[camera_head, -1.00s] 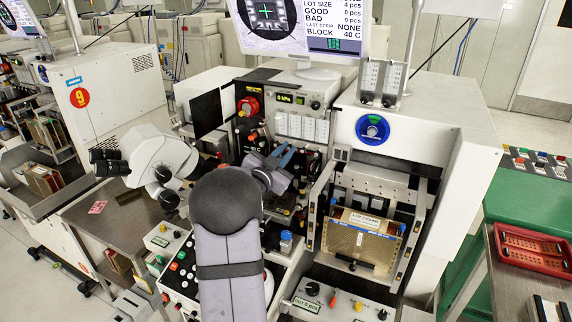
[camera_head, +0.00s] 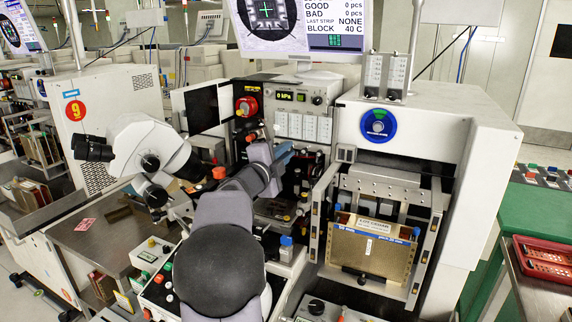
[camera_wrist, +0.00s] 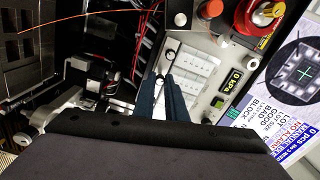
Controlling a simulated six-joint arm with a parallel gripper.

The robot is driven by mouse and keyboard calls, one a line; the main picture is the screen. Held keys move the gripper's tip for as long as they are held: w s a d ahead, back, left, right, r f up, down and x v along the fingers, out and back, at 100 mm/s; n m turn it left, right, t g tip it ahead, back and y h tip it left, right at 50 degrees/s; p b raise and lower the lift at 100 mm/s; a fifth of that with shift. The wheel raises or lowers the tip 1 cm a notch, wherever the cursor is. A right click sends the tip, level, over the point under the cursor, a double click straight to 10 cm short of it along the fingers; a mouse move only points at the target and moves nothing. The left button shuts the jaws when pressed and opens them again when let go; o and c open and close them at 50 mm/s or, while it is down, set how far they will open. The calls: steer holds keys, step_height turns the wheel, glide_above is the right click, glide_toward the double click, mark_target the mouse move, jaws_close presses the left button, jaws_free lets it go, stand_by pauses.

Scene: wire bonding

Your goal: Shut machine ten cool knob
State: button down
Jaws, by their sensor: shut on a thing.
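My gripper (camera_wrist: 166,76) reaches the white flow-meter panel (camera_wrist: 195,70) of the middle machine. In the wrist view its two dark blue fingers are close together at the panel's edge, shut on a small knob mostly hidden by the fingertips. No label on it is readable. A dark round knob (camera_wrist: 170,53) shows just beyond the tips. In the head view my gripper (camera_head: 284,153) is just below the flow meters (camera_head: 303,127), and my wrist covers part of that area. The middle machine (camera_head: 430,125) bears a blue round badge whose number I cannot read.
A microscope (camera_head: 150,150) stands left of my arm. A red emergency knob (camera_wrist: 262,18) and a 0 kPa display (camera_wrist: 231,82) are near the gripper. An orange wire (camera_wrist: 80,17) crosses the wrist view. A strip magazine (camera_head: 370,250) sits at the right.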

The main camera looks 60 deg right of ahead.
steer(key=shift+f+m+b, duration=0.1)
steer(key=shift+m+b, duration=3.05)
steer(key=shift+m, duration=0.75)
steer(key=c, duration=1.8)
jaws_free()
steer(key=a+b, duration=0.1)
steer(key=a, duration=0.6)
steer(key=shift+a, duration=0.2)
